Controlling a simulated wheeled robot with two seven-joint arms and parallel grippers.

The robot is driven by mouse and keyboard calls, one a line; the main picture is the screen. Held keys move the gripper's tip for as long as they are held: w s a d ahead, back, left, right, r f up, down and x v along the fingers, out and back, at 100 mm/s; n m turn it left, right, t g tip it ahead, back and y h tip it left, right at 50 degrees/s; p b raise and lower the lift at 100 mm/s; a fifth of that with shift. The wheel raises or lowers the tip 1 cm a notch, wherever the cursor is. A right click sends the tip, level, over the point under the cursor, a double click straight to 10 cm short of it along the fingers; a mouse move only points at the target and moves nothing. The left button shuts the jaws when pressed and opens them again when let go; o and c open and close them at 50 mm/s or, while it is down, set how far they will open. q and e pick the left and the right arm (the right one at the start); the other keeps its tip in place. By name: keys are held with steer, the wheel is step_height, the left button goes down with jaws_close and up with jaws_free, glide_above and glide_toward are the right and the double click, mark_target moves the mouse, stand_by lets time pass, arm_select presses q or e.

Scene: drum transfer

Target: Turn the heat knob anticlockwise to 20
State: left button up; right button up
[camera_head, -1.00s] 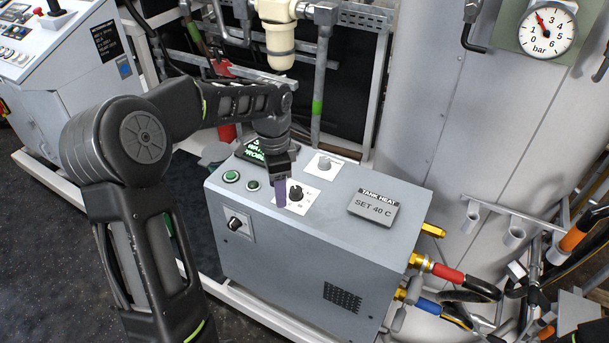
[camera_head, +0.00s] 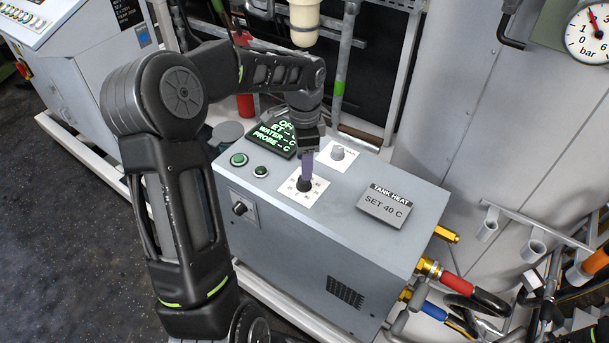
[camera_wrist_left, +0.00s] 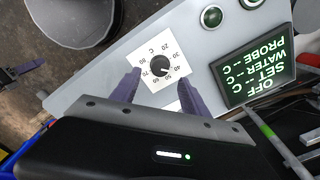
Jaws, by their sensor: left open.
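The heat knob (camera_head: 304,185) is a small black dial on a white square plate, on top of the grey box (camera_head: 335,215). In the left wrist view the heat knob (camera_wrist_left: 159,65) has numbers from 20 to 80 around it; its pointer mark is too small to read surely. My left gripper (camera_head: 307,160) points down at the knob, its purple finger partly overlapping it in the head view. In the left wrist view the left gripper (camera_wrist_left: 160,82) is open, its fingers apart on either side of the dial plate. I cannot tell whether they touch the knob. My right gripper is not in view.
A sign (camera_head: 386,205) reads "TANK HEAT SET 40 C". A green-lettered display (camera_head: 273,138) reads OFF. Two green buttons (camera_head: 239,160), a grey knob (camera_head: 338,152) and a front black knob (camera_head: 240,209) are nearby. A large tank (camera_head: 480,120) stands to the right.

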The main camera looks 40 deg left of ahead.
mark_target(304, 183)
arm_select(q)
step_height(304, 183, down, 6)
steer(key=shift+f+p, duration=0.15)
steer(key=shift+p, duration=0.3)
jaws_close()
stand_by(0.4)
